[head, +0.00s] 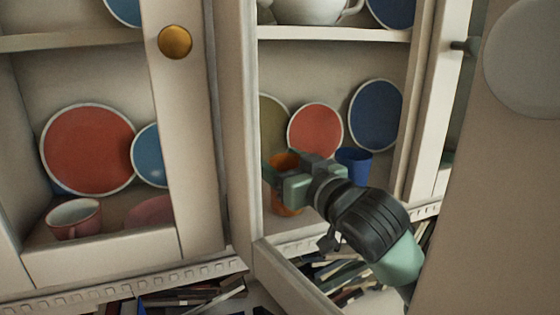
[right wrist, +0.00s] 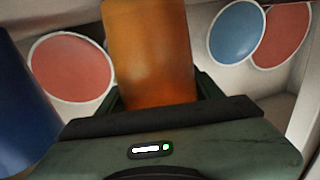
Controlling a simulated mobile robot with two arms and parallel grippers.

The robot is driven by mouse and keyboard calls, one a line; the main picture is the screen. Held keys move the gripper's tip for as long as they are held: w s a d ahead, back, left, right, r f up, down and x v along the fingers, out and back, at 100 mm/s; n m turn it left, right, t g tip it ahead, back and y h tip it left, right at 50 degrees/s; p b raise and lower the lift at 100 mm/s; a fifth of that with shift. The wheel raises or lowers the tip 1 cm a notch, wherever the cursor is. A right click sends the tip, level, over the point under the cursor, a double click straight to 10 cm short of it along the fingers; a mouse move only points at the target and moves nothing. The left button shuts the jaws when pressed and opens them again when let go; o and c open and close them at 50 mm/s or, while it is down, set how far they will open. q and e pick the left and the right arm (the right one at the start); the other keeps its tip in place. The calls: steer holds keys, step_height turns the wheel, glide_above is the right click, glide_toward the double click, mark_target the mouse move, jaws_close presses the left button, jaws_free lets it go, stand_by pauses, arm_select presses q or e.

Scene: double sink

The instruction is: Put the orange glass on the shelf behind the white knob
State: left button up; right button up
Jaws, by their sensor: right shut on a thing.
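The orange glass (head: 286,161) is in the middle compartment of the cabinet, at the front left of its lower shelf (head: 290,240). My right gripper (head: 285,182) reaches in from the lower right and is shut around the glass. In the right wrist view the glass (right wrist: 150,50) stands between the fingers. I cannot tell whether its base touches the shelf. A large pale round knob (head: 525,58), the whitest knob in view, is on the near door panel at the right. My left gripper is not in view.
A blue cup (head: 353,164) stands right of the glass, close to my gripper. Red (head: 315,130) and blue (head: 376,115) plates lean behind. A cabinet post (head: 236,120) borders the left side. A gold knob (head: 175,42) and a pink cup (head: 74,219) are further left.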

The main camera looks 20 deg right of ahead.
steer(key=shift+f, duration=0.15)
steer(key=o, duration=1.6)
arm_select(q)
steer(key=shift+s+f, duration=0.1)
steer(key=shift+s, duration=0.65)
arm_select(e)
steer(key=b+v, duration=0.2)
steer(key=v, duration=0.4)
steer(key=shift+s+f+b, duration=0.1)
steer(key=shift+f+b, duration=0.05)
steer(key=shift+b, duration=0.2)
steer(key=b+v, duration=0.2)
steer(key=b, duration=0.6)
steer(key=shift+s+b, duration=0.2)
steer(key=shift+b, duration=0.1)
steer(key=shift+s+d+b, duration=0.1)
steer(key=shift+s+b, duration=0.25)
steer(key=shift+b, duration=0.05)
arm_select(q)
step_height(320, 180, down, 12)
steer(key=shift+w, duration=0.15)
arm_select(e)
steer(key=shift+s+d+r, duration=0.15)
steer(key=shift+s+r, duration=0.05)
steer(key=shift+s, duration=0.4)
steer(key=shift+s+d+r, duration=0.15)
steer(key=shift+s, duration=0.5)
